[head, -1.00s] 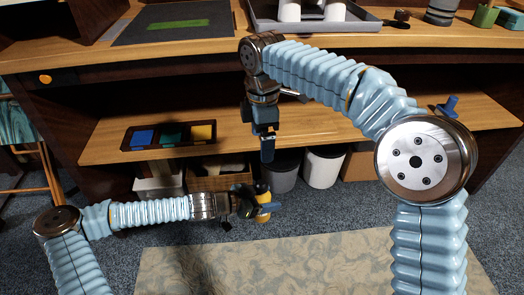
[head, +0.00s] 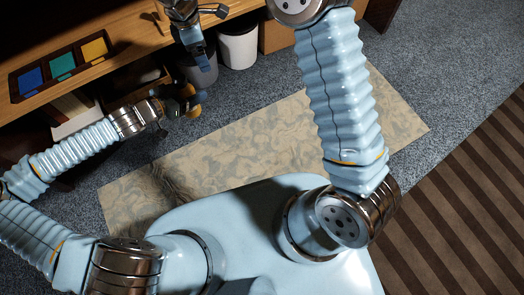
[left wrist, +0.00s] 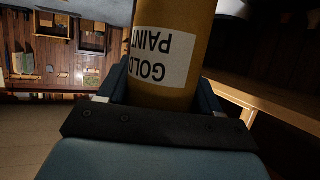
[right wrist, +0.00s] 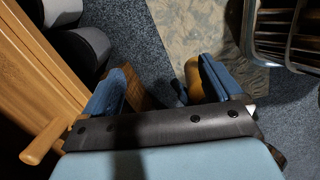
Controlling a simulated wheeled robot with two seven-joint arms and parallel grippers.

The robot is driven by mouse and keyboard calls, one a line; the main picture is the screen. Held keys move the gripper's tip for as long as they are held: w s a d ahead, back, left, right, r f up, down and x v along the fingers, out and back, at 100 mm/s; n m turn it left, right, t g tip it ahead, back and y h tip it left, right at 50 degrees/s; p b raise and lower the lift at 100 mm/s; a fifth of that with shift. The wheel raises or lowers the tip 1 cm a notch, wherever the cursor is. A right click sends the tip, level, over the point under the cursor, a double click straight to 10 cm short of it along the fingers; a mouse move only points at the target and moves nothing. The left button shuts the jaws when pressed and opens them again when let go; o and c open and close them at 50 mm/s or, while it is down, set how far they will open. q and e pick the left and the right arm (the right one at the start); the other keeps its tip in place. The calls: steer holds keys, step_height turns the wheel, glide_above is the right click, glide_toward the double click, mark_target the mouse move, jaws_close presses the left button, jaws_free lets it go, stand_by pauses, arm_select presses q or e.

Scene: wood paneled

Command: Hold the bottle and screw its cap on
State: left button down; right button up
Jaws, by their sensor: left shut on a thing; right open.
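The bottle is a gold cylinder with a white label reading "GOLD PAINT", upside down in the left wrist view (left wrist: 165,55). My left gripper (head: 192,98) is shut on the bottle, one finger on each side of it. In the head view the bottle (head: 187,90) is small and dark, partly covered by the gripper. My right gripper (head: 204,61) is above and behind it, pointing down. In the right wrist view its blue fingers (right wrist: 160,88) are apart, and part of a gold shape shows beside the right finger. I cannot make out the cap in any view.
The wooden shelf (head: 120,50) carries a dark tray (head: 22,92) with blue, green and yellow squares. Grey and white bins (head: 237,47) stand below it.

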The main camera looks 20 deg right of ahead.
steer(key=s+d+f+m+g+y, duration=0.1)
steer(key=s+d+f+m+y, duration=0.2)
steer(key=f, duration=0.6)
steer(key=s+d+f+m, duration=0.1)
steer(key=s+f+m, duration=0.4)
steer(key=f, duration=0.5)
steer(key=s+d+f+m+y, duration=0.1)
steer(key=s+d+f+m, duration=0.2)
steer(key=s+m, duration=0.3)
steer(key=s+d+f+m+t+y, duration=0.1)
steer(key=s+d+f+m, duration=0.2)
steer(key=s, duration=0.8)
steer(key=f+m, duration=0.1)
steer(key=m, duration=0.1)
steer(key=shift+f+m, duration=0.25)
steer(key=shift+m, duration=0.15)
steer(key=shift+s, duration=0.1)
